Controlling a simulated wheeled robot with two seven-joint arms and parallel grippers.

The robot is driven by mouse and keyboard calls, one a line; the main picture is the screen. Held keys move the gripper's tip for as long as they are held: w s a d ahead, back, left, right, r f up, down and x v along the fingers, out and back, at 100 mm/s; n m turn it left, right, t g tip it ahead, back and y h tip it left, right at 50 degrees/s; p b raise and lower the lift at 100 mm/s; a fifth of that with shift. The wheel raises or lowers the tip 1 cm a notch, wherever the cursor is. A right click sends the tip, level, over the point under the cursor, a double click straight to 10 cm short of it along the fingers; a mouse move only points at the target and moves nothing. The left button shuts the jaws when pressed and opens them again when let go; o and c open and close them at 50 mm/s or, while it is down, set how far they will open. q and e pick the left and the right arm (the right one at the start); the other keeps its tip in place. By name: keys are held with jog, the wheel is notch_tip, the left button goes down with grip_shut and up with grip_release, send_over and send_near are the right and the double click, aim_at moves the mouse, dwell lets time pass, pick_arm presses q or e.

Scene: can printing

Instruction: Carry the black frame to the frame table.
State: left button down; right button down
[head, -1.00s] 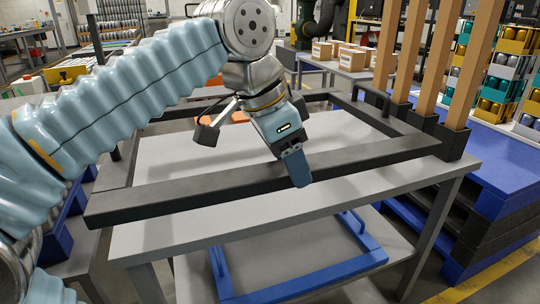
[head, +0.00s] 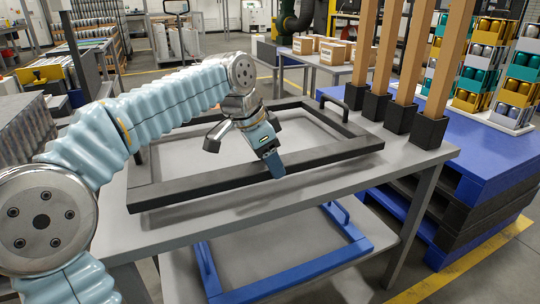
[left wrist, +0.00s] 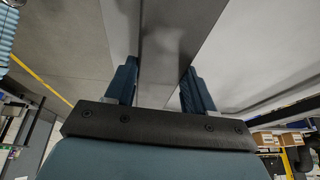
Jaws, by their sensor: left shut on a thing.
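The black frame (head: 335,156) is a large rectangle lying flat over the grey table (head: 410,161). It looks to rest on the tabletop or very near it; I cannot tell if there is a gap. My left gripper (head: 275,168) points down at the middle of the near bar and is shut on it. In the left wrist view the bar of the black frame (left wrist: 160,45) runs between the two fingers of the left gripper (left wrist: 160,85). My arm hides part of the frame's far left side. My right gripper is not in view.
Several wooden posts in black sockets (head: 430,130) stand along the table's right end, close to the frame. A blue frame (head: 290,275) lies on the lower shelf. Blue pallets (head: 490,165) stand to the right. A table with boxes (head: 340,52) is behind.

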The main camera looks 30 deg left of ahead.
pick_arm(q)
jog(key=f, duration=0.3)
jog(key=shift+w+f+b, duration=0.1)
jog(key=shift+w+b, duration=0.1)
jog(key=shift+b, duration=0.1)
jog(key=shift+c, duration=2)
grip_release()
jog(key=shift+s+f, duration=0.1)
jog(key=p+v, duration=0.2)
jog(key=v, duration=0.9)
jog(key=shift+r, duration=0.25)
jog(key=shift+s+a+r, duration=0.15)
jog(key=shift+r, duration=0.15)
